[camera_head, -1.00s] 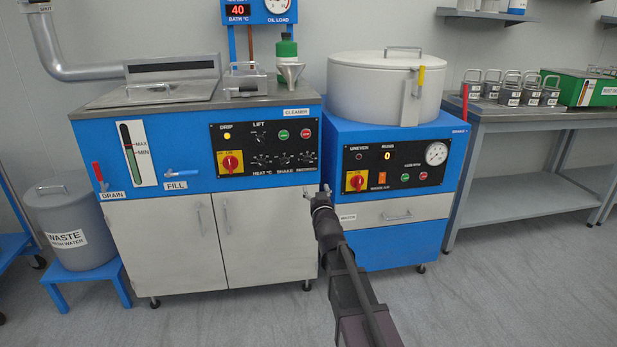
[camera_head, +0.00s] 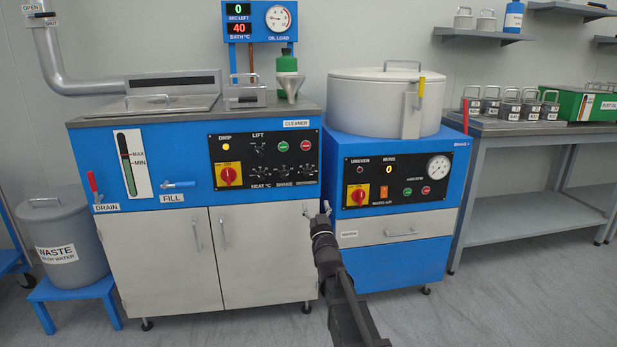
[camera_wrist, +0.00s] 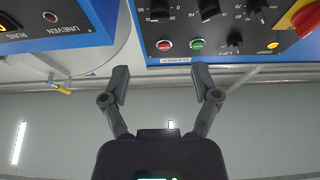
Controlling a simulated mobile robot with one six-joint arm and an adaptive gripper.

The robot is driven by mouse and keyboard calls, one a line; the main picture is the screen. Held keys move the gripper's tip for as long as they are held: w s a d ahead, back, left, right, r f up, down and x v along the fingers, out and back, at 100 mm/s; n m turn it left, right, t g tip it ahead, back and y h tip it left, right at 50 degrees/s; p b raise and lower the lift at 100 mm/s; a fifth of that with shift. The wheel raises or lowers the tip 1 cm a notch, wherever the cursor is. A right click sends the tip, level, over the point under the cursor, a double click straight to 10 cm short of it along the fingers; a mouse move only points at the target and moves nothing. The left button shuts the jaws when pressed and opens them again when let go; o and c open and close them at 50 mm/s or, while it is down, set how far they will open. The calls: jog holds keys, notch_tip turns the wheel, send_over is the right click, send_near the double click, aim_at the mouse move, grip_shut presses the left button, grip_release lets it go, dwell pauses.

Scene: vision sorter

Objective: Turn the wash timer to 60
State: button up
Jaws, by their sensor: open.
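The wash timer is probably the rightmost black knob (camera_head: 306,171) in the lower row of the cleaner's black panel, though its label is too small to read surely. It seems to be the leftmost knob (camera_wrist: 158,10) in the upside-down wrist view, where its setting is unclear. My gripper (camera_head: 317,209) is open and empty, below and in front of the panel. In the wrist view my gripper (camera_wrist: 161,75) has its fingers spread, apart from the knob. A display (camera_head: 238,9) above the cleaner reads 0.
Beside the timer are the shake knob (camera_head: 282,171) and heat knob (camera_head: 259,173). Red (camera_head: 306,145) and green (camera_head: 282,146) buttons sit above. A red-yellow main switch (camera_head: 229,175) is further left. The blue machine with the round drum (camera_head: 375,102) stands close on the right.

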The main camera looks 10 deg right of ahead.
aim_at(309, 175)
jog(key=p+x, duration=0.5)
jog(key=x, duration=0.8)
jog(key=shift+w, duration=0.35)
grip_shut()
